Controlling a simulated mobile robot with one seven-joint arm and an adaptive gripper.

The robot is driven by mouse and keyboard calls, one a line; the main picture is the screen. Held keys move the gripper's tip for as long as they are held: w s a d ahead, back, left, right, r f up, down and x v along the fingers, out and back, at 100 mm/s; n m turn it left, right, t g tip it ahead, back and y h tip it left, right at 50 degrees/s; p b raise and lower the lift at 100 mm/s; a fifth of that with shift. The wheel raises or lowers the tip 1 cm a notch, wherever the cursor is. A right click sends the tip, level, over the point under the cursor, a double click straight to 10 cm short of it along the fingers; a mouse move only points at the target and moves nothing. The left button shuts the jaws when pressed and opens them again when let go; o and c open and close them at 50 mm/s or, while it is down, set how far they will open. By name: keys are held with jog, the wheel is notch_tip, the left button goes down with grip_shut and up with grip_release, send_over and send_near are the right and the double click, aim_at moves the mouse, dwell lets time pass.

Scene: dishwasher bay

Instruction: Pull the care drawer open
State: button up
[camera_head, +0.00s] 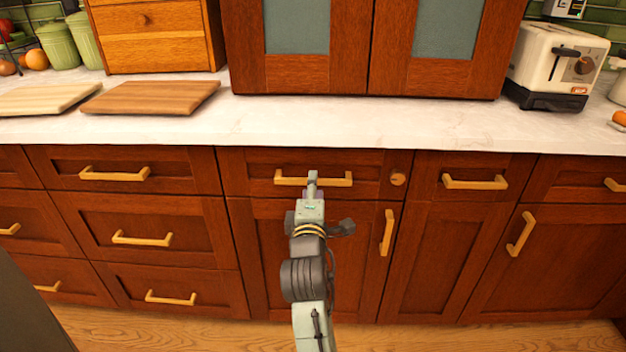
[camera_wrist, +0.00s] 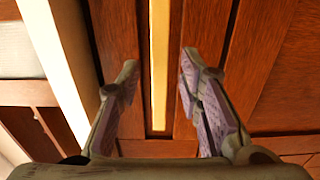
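A wooden drawer front (camera_head: 260,158) below the countertop carries a pale bar handle (camera_head: 335,182). The drawer looks shut, flush with its neighbours. No label shows it to be the care drawer. My gripper (camera_head: 313,178) is at the middle of this handle and hides part of it. In the wrist view the handle (camera_wrist: 160,60) runs between the two fingers of my gripper (camera_wrist: 159,70). The fingers are apart, with a gap on each side of the bar. How deep the bar sits between them is hard to tell.
The countertop (camera_head: 290,118) overhangs above. Another handled drawer (camera_head: 475,183) is to the right and a drawer stack (camera_head: 130,210) to the left. A cupboard door (camera_head: 350,240) with an upright handle (camera_head: 387,232) is below.

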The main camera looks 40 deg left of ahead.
jog(key=shift+x, duration=1.5)
jog(key=shift+c, duration=0.3)
grip_shut()
